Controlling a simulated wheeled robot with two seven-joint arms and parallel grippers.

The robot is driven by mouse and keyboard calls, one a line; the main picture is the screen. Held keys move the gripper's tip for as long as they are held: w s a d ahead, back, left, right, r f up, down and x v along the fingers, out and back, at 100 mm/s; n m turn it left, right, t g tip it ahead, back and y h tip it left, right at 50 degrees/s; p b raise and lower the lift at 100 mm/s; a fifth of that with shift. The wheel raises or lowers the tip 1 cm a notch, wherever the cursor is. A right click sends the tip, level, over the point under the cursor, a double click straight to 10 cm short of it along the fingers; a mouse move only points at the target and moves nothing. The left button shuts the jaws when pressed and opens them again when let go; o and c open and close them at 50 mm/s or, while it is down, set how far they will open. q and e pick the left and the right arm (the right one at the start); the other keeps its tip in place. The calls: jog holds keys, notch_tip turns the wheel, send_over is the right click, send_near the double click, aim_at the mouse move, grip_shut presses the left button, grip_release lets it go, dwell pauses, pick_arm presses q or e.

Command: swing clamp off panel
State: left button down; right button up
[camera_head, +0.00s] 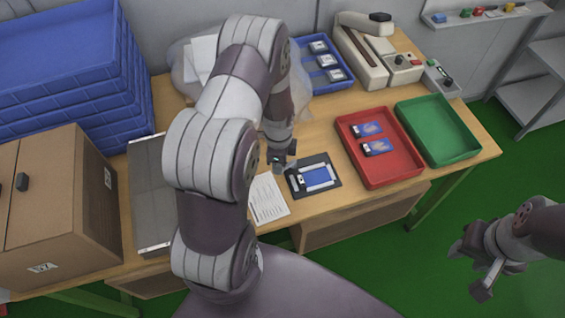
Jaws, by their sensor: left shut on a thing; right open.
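The panel (317,177), with a blue face, lies flat in a dark fixture (334,168) with light bars around it, on the wooden table. My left gripper (284,171) is low at the fixture's left edge, beside the panel. It is shut on a small part there, apparently the clamp; the fingers and arm hide most of it, so I cannot tell the clamp's exact angle. My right gripper (470,268) is open and empty, off the table's front right, over the green floor.
A printed sheet (266,200) lies left of the fixture. A red tray (348,145) with two blue-faced panels and a green tray (442,128) are to the right. A blue tray (346,82) and a beige machine (366,62) stand behind. Cardboard boxes and blue crates (70,60) are left.

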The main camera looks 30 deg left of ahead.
pick_arm(q)
jog(key=shift+w+a+m, duration=0.25)
jog(key=shift+a+m, duration=0.15)
jog(key=shift+m, duration=0.6)
jog(key=shift+w+a+m, duration=0.25)
jog(key=shift+a+m, duration=0.1)
jog(key=shift+m, duration=0.65)
jog(key=c, duration=0.8)
grip_release()
jog(key=shift+w, duration=0.1)
jog(key=shift+c, duration=0.2)
notch_tip(320, 180, up, 13)
jog(key=shift+f+b, duration=0.2)
jog(key=shift+b, duration=0.2)
